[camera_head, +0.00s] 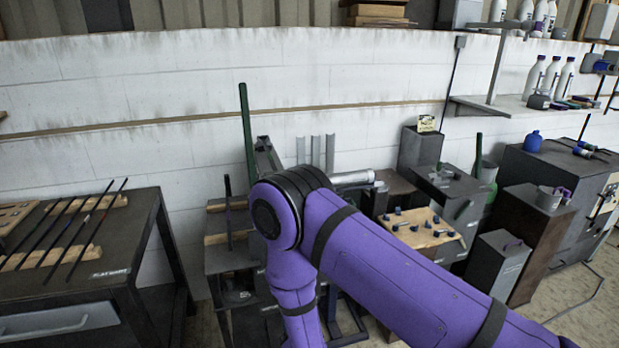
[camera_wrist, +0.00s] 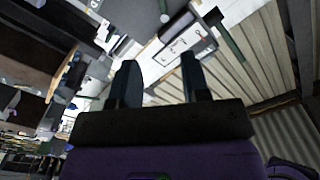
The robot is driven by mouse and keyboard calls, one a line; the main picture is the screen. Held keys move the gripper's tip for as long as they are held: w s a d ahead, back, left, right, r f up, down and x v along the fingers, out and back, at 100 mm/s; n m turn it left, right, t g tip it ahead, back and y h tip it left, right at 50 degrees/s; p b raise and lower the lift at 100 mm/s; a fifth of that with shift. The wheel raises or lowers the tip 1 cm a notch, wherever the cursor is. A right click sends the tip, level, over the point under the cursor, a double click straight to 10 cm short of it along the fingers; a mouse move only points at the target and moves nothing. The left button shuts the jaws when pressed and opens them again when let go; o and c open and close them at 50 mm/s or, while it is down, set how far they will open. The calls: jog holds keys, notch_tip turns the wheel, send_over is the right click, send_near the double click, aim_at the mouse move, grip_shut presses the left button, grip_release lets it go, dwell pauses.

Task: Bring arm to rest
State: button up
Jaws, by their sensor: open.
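My purple arm crosses the lower middle and right of the head view, with its elbow near the centre. My gripper is outside or hidden in the head view. In the wrist view my gripper (camera_wrist: 163,85) shows two dark fingers spread apart with nothing between them. The room appears tilted behind the fingers, with a white wall and beige corrugated panels. The fingers look clear of any surface, though their exact distance from things cannot be told.
A dark table (camera_head: 110,255) with several thin rods on wooden rests stands at left. A wooden board (camera_head: 425,232) with small blue-topped pieces lies right of my arm. Dark cabinets stand at right. A wall shelf (camera_head: 505,103) holds white bottles. Floor shows at the bottom right.

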jog(key=w+d+r+g+h, duration=0.25)
jog(key=w+r, duration=0.75)
jog(key=r, duration=0.5)
jog(key=d+r+g, duration=0.2)
jog(key=d+r, duration=0.3)
jog(key=r, duration=0.3)
jog(key=d+r+g, duration=0.2)
jog(key=d+r, duration=0.3)
jog(key=r, duration=0.3)
jog(key=s+d+r+n+g, duration=0.2)
jog(key=s+d+r+n, duration=0.1)
jog(key=s+d+r, duration=0.85)
jog(key=s+d+r+g, duration=0.1)
jog(key=s+d, duration=0.2)
jog(key=s, duration=0.3)
jog(key=s+d+r+g+h, duration=0.1)
jog(key=s+d+r, duration=0.1)
jog(key=s, duration=0.5)
jog(key=s+d+r+n+g+h, duration=0.1)
jog(key=s+d, duration=0.3)
jog(key=s, duration=0.3)
jog(key=shift+d+r+g, duration=0.3)
jog(key=shift+r+g, duration=0.05)
jog(key=shift+r, duration=0.05)
